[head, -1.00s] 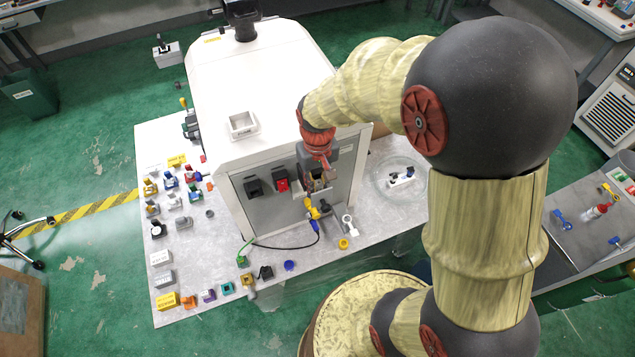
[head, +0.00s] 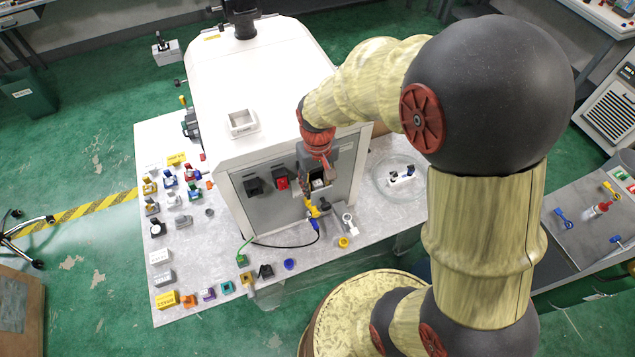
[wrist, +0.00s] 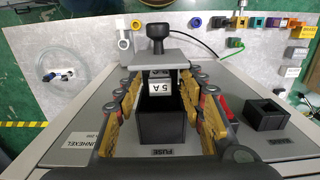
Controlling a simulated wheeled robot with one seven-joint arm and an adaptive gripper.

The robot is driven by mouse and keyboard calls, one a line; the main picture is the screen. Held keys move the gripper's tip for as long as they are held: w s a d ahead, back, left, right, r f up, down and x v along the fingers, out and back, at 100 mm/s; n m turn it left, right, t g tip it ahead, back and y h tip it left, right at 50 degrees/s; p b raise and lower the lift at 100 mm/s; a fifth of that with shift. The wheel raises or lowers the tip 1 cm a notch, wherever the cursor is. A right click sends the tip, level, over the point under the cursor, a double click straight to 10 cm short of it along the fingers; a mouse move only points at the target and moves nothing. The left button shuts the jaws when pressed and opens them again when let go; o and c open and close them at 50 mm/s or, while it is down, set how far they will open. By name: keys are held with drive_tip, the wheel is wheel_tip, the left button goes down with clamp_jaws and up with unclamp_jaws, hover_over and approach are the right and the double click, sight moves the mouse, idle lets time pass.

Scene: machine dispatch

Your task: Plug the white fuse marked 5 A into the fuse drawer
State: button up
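The white fuse marked 5 A (wrist: 159,87) sits in the pulled-out fuse drawer, between its grey front plate (wrist: 150,52) and the black square housing (wrist: 163,128) labelled FUSE. Its marking faces the wrist camera; how deep it is seated cannot be told. A black knob (wrist: 156,36) is on the front plate. The fuse shows small and white in the head view (head: 318,184). My gripper (wrist: 165,103) is open, its yellow-padded fingers on either side of the drawer and housing, with visible gaps to the fuse. In the head view my gripper (head: 310,184) is at the machine's front panel.
A second black square housing (wrist: 267,117) and a red part (wrist: 224,110) are beside the drawer on the panel. Several coloured parts stand on the grey table (head: 205,240).

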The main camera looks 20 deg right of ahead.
drive_tip(key=shift+r, duration=0.15)
idle(0.4)
drive_tip(key=shift+r+p, duration=1.15)
drive_tip(key=shift+r, duration=0.45)
drive_tip(key=shift+r, duration=0.1)
drive_tip(key=s+r+t, duration=0.3)
drive_tip(key=s+r, duration=0.4)
drive_tip(key=r, duration=0.4)
drive_tip(key=s+r+t, duration=0.3)
drive_tip(key=s+r, duration=0.4)
drive_tip(key=r, duration=0.4)
wheel_tip(320, 180, down, 26)
drive_tip(key=b, duration=2.6)
drive_tip(key=shift+w, duration=0.1)
